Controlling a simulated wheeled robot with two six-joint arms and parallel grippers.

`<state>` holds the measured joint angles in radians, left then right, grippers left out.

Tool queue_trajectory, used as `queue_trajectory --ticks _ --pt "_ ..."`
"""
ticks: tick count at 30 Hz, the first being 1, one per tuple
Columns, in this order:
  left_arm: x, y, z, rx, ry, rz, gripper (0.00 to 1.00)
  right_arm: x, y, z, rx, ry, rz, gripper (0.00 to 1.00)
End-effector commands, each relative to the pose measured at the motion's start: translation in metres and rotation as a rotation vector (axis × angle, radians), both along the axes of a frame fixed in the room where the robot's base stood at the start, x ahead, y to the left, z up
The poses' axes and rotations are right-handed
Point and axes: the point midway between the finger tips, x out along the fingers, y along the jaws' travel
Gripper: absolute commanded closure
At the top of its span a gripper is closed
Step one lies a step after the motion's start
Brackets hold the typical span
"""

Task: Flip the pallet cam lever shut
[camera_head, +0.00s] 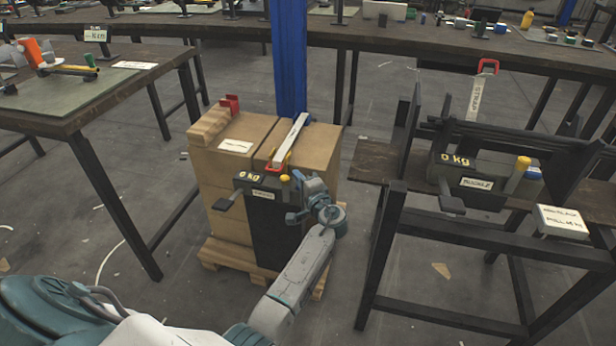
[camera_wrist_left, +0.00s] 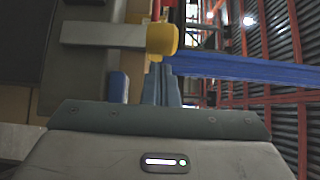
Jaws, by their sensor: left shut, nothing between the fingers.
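The pallet station is a dark unit (camera_head: 262,186) with a "0 kg" display, in front of cardboard boxes on a wooden pallet. A grey bar (camera_wrist_left: 100,34) with a yellow end cap (camera_wrist_left: 162,40), apparently the cam lever, sticks out in the left wrist view. Yellow also shows at the unit's right end (camera_head: 285,178) in the head view. My left gripper (camera_head: 293,216) is beside the unit's right side. Its fingers (camera_wrist_left: 161,88) are together and empty, close to the yellow cap; contact cannot be told. My right gripper is not in view.
A white bar (camera_head: 292,140) with a red end lies across the box tops (camera_head: 245,128). A blue post (camera_head: 289,60) stands behind. A second "0 kg" unit (camera_head: 470,178) sits on a dark stand at the right. A workbench (camera_head: 130,85) is at the left.

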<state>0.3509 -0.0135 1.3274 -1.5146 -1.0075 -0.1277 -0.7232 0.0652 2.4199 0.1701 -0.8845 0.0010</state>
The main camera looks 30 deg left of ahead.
Motion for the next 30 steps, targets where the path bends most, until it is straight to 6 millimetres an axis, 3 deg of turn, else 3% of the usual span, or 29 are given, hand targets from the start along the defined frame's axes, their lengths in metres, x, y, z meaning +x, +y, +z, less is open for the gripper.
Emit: queue_trajectory --ticks 6,30 --pt "-0.0113 0.0026 0.0006 0.001 -0.001 0.0 1.0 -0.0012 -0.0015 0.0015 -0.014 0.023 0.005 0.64" --pt "-0.0119 0.0099 -0.0012 0.009 -0.034 0.0 1.0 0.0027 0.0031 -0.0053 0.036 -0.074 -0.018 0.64"
